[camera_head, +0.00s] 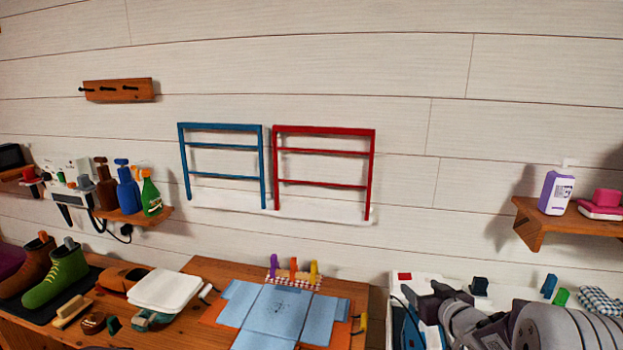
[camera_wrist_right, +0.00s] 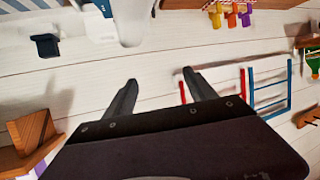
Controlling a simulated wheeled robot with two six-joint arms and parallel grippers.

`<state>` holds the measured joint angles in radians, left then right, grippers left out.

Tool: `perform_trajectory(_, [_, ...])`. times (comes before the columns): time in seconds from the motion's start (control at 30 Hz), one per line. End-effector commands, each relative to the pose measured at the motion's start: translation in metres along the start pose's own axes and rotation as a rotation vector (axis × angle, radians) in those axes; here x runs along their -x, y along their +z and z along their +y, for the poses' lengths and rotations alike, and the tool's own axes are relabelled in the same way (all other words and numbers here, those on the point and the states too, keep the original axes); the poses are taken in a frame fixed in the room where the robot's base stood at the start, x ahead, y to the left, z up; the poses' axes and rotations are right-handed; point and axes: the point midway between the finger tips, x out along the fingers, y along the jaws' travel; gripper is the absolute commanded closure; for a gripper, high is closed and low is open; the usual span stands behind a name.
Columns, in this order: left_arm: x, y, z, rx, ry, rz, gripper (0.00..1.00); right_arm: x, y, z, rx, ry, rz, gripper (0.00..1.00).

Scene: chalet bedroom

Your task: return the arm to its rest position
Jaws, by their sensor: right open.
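My right arm (camera_head: 495,325) reaches in from the lower right corner of the head view, low over the white surface on the right. Its dark gripper (camera_head: 428,300) is at the arm's left end, right of the wooden table. My left arm and gripper do not show in either view.
A wooden table (camera_head: 350,290) bears an unfolded blue cloth (camera_head: 277,312). A wall shelf (camera_head: 545,222) with a purple bottle (camera_head: 555,192) juts out at right. Blue and red racks (camera_head: 324,129) hang mid-wall.

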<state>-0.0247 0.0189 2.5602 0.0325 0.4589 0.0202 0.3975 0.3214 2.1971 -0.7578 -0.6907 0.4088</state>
Motion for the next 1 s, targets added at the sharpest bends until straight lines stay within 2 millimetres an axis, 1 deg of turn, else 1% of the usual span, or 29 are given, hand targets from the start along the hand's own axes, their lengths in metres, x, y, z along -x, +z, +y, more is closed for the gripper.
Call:
perform_trajectory(0.03, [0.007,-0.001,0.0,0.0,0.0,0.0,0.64,0.006,-0.006,-0.035,0.006,-0.019,-0.042,0.35])
perform_trajectory(0.07, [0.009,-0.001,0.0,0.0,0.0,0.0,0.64,0.012,-0.001,-0.053,0.002,-0.017,-0.088,0.35])
perform_trajectory(0.1, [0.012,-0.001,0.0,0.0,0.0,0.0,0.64,0.023,0.012,-0.076,-0.005,-0.011,-0.165,0.35])
perform_trajectory(0.17, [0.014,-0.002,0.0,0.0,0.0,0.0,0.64,0.043,0.041,-0.097,-0.02,0.007,-0.299,0.35])
perform_trajectory(0.2, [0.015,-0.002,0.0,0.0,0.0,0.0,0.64,0.059,0.062,-0.106,-0.031,0.017,-0.389,0.35])
perform_trajectory(0.27, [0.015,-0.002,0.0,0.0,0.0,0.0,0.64,0.084,0.095,-0.115,-0.052,0.034,-0.525,0.35])
perform_trajectory(0.3, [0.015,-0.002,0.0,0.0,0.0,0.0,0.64,0.101,0.115,-0.119,-0.068,0.044,-0.612,0.35])
perform_trajectory(0.37, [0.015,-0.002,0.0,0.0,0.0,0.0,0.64,0.126,0.144,-0.12,-0.1,0.062,-0.738,0.35])
perform_trajectory(0.4, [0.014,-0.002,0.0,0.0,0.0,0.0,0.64,0.141,0.161,-0.122,-0.12,0.069,-0.815,0.35])
perform_trajectory(0.5, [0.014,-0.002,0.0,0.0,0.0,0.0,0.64,0.175,0.192,-0.129,-0.157,0.068,-0.98,0.35])
perform_trajectory(0.6, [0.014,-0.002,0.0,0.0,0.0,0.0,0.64,0.196,0.205,-0.135,-0.161,0.05,-1.081,0.35])
perform_trajectory(0.67, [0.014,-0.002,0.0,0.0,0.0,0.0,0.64,0.201,0.207,-0.135,-0.148,0.041,-1.106,0.35])
perform_trajectory(1.0, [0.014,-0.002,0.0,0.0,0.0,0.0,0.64,0.201,0.207,-0.135,-0.138,0.036,-1.104,0.35])
